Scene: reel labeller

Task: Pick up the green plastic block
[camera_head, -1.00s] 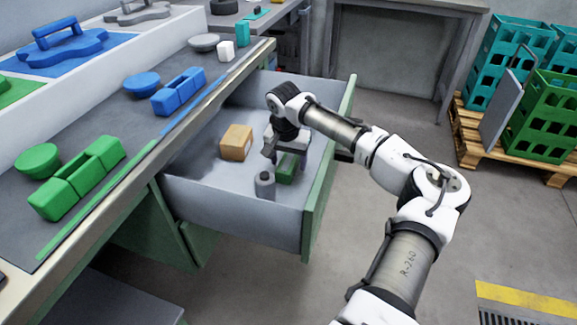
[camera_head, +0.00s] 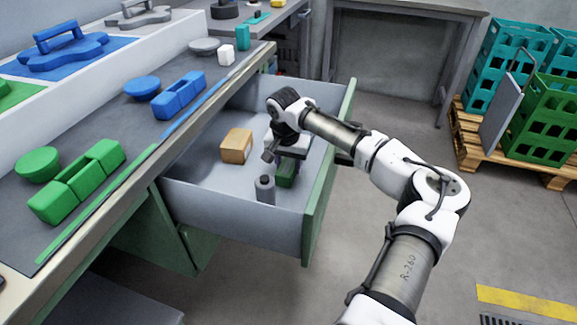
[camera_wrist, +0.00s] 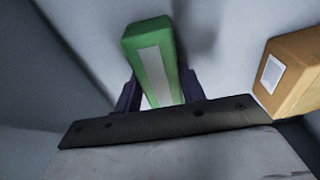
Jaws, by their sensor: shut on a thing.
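The green plastic block (camera_head: 286,174) is inside the open drawer, below my gripper (camera_head: 287,178). In the wrist view the green block (camera_wrist: 150,58) has a pale strip along its face and sits between the two dark fingers of my gripper (camera_wrist: 158,92). The fingers are shut on its two sides. In the head view the upper part of the block is partly hidden by the gripper. I cannot tell whether it touches the drawer floor.
The drawer's green front panel (camera_head: 318,200) is close on the right. Green and blue blocks stand on the worktop.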

